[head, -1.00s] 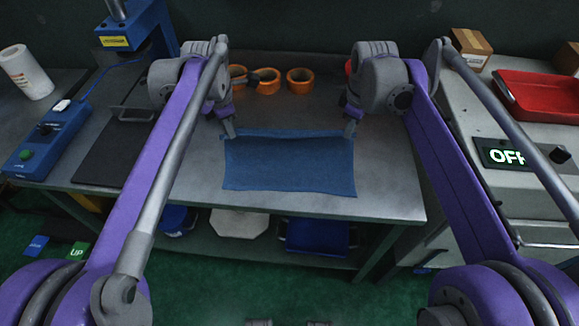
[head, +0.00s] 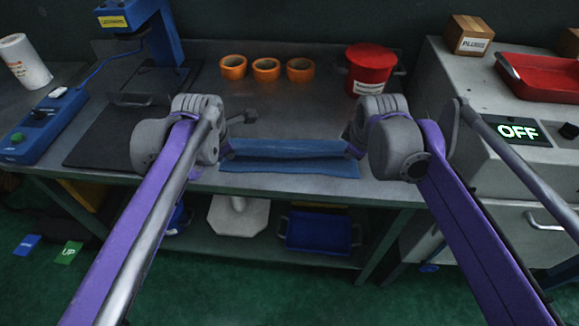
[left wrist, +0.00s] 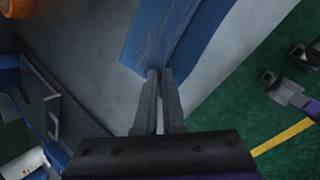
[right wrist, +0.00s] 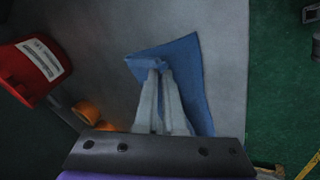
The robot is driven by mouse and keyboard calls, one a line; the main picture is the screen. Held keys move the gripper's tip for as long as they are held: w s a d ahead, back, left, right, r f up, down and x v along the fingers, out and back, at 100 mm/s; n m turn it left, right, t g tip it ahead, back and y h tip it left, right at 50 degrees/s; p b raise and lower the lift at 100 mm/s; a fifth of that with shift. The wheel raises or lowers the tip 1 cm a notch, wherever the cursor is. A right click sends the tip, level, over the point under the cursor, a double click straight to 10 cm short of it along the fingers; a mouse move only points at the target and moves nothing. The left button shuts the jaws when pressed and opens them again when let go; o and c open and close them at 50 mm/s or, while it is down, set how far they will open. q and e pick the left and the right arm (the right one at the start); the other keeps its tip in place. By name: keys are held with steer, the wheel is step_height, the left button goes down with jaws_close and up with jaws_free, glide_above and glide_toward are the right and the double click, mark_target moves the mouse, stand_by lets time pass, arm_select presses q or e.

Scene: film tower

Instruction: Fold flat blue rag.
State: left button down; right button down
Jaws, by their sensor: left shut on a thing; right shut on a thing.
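The blue rag (head: 290,166) is at the front edge of the metal table in the head view. Its far edge is drawn over toward the near edge, so it looks partly folded, with a strip of the lower layer showing in front. My left gripper (left wrist: 160,75) is shut on one corner of the rag (left wrist: 175,35). My right gripper (right wrist: 157,68) is shut on the other corner of the rag (right wrist: 190,75). In the head view the arms' wrists hide most of both grippers.
Several orange tape rolls (head: 266,69) and a red pot (head: 370,72) stand at the back of the table (head: 290,110). A blue press (head: 150,25) stands at the left. A machine (head: 480,95) with an OFF display is at the right.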

arm_select(q)
steer(key=shift+f, duration=0.45)
arm_select(e)
steer(key=shift+f, duration=0.45)
steer(key=shift+r, duration=0.1)
arm_select(q)
steer(key=c, duration=0.7)
jaws_free()
arm_select(e)
steer(key=c, duration=0.7)
jaws_free()
arm_select(q)
steer(key=shift+r, duration=0.1)
